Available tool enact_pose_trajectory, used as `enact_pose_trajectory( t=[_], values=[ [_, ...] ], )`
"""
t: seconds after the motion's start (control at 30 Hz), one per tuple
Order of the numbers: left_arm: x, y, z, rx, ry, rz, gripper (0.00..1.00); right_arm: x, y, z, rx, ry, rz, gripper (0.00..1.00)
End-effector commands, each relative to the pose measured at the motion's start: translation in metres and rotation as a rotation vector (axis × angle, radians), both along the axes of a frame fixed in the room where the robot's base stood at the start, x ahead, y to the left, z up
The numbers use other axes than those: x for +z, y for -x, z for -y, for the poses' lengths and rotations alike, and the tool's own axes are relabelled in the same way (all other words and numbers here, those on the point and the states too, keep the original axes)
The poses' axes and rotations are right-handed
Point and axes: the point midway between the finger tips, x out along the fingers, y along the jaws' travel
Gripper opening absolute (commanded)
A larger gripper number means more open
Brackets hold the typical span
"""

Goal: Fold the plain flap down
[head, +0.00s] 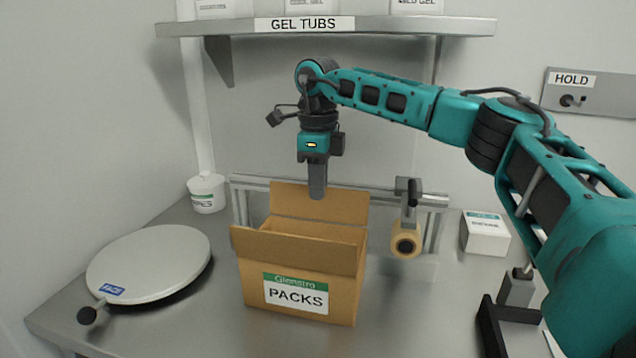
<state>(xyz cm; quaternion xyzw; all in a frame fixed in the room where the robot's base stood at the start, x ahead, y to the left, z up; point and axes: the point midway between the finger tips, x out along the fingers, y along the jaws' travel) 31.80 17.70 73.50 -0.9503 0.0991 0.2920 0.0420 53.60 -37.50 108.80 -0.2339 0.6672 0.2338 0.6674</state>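An open cardboard box (255,290) stands on the metal bench, with a "PACKS" label on its front wall. A front flap (295,252) with no marking stands up and leans outward along the near rim. A back flap (320,203) stands up at the far rim, also unmarked on the side I see. My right gripper (317,192) points straight down, its fingertips overlapping the back flap's upper edge in the picture. I cannot tell whether it touches. Its fingers show as one grey block, so their opening is unclear. My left gripper is out of view.
A metal rail (380,192) runs behind the box, with a tape roll (406,243) hanging right of it. A round plate (150,262) lies left. A white carton (485,233) stands right. A "GEL TUBS" shelf (400,26) hangs above.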

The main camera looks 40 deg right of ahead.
Motion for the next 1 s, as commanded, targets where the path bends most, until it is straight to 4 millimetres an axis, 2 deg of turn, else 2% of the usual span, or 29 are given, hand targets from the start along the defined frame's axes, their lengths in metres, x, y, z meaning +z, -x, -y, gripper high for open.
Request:
enact_pose_trajectory(
  t=[0.1,0.57,0.77,1.0],
  values=[
    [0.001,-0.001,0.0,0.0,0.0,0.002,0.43,0.0,0.0,0.0,0.0,0.0,0.0,0.0],
    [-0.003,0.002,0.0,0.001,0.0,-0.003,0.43,0.0,0.001,-0.001,0.0,0.013,0.011,0.0],
    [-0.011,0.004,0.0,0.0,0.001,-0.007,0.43,-0.001,0.005,-0.006,0.003,0.075,0.063,0.0],
    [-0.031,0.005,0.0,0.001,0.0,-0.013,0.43,-0.004,0.013,-0.016,0.004,0.211,0.172,0.0]
  ],
)
